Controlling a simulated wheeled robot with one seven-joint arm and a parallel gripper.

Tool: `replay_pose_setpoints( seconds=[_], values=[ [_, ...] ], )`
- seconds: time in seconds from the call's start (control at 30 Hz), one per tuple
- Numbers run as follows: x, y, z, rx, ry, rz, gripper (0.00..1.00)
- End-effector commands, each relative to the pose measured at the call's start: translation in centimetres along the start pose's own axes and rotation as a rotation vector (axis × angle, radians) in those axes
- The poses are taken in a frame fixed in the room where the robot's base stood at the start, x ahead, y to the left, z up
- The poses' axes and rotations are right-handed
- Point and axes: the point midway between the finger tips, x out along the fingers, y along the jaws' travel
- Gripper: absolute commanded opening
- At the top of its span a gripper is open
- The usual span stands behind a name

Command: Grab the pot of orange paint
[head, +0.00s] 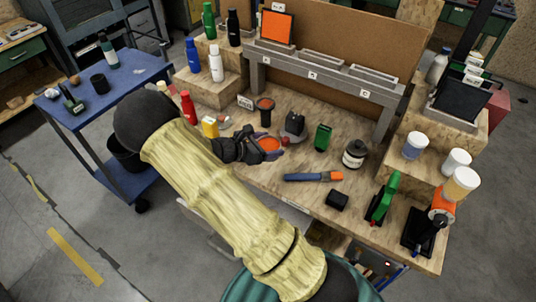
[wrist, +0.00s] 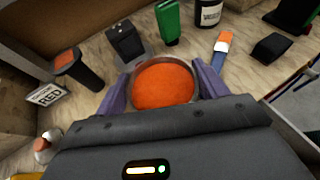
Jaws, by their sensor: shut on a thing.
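The pot of orange paint (wrist: 164,84) is a round open pot with an orange surface inside a thin metal rim. In the wrist view it sits between the two purple-grey fingers of my gripper (wrist: 163,92), which are shut on its sides. In the head view the orange paint pot (head: 270,144) shows at the end of my gripper (head: 262,148), over the workbench; the gripper hides its left side and lower part. I cannot tell whether its base touches the bench.
A blue-and-orange tool (head: 312,177) lies in front. A small label card (wrist: 45,94) stands at left.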

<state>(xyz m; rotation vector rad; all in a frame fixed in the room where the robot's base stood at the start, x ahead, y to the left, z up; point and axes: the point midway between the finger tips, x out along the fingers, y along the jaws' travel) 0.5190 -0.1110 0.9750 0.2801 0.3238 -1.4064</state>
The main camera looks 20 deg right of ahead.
Motion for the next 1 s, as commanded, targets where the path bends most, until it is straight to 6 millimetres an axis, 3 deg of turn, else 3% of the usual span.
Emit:
replay_pose_setpoints(
  seconds=[0.2, 0.8, 1.0],
  values=[
    [-0.6, 0.0, 1.7, 0.001, -0.003, -0.002, 0.29],
    [-0.7, 0.0, 1.9, 0.000, -0.003, -0.001, 0.29],
    [-1.8, 0.1, 2.2, -0.017, -0.003, 0.034, 0.29]
  ],
)
